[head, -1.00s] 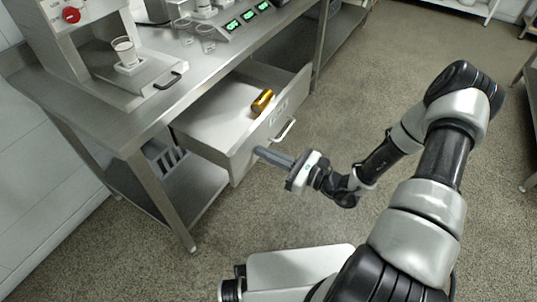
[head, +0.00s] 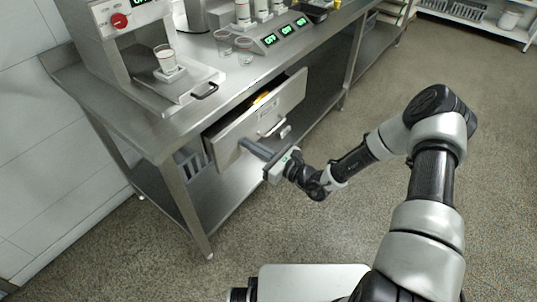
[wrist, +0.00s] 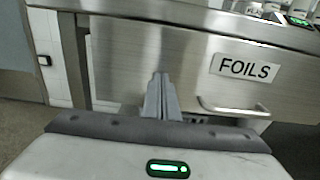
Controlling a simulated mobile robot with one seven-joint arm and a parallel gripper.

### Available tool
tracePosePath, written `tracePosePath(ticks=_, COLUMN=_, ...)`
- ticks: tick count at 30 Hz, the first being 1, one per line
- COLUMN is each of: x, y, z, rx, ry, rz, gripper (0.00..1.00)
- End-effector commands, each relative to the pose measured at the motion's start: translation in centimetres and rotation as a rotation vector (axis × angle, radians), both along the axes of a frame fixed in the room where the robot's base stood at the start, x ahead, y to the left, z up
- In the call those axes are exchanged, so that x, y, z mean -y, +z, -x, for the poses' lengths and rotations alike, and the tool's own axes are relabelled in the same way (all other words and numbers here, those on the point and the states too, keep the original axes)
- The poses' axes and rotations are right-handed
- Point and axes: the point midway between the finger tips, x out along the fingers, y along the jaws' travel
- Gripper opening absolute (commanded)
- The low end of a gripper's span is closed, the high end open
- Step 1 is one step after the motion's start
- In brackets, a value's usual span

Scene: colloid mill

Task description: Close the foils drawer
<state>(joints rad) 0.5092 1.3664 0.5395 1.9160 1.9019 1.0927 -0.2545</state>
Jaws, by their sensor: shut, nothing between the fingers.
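The foils drawer (head: 228,143) is under the steel bench and still stands partly out, with a narrow gap showing behind its front. In the wrist view its steel front (wrist: 150,60) bears a FOILS label (wrist: 245,67) and a bar handle (wrist: 235,108). A gold roll (head: 261,97) shows a little over the drawer front; the rest of the inside is hidden. My gripper (head: 243,143) is shut and empty. Its fingertips are at the drawer front, left of the handle, and look to be touching it; the wrist view (wrist: 160,80) shows them low against the front.
The steel bench top (head: 195,115) carries a machine with a cup (head: 166,58) at left, two clear beakers (head: 224,42) and green-lit displays (head: 285,34). A bench leg (head: 188,205) stands left of the drawer. The floor (head: 400,60) in front is open.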

Motion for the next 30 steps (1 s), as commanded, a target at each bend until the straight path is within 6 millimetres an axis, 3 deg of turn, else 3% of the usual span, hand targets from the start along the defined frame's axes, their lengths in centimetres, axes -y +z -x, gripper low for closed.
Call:
tracePosePath(ticks=6, x=-3.5, y=0.0, z=-2.4, rx=0.001, ry=0.001, rz=-0.001, gripper=0.0)
tracePosePath(ticks=12, x=-5.1, y=0.0, z=-3.7, rx=0.001, ry=0.001, rz=0.001, gripper=0.0)
tracePosePath(ticks=30, x=-6.0, y=0.2, z=-4.4, rx=0.002, ry=-0.001, rz=-0.003, gripper=0.0)
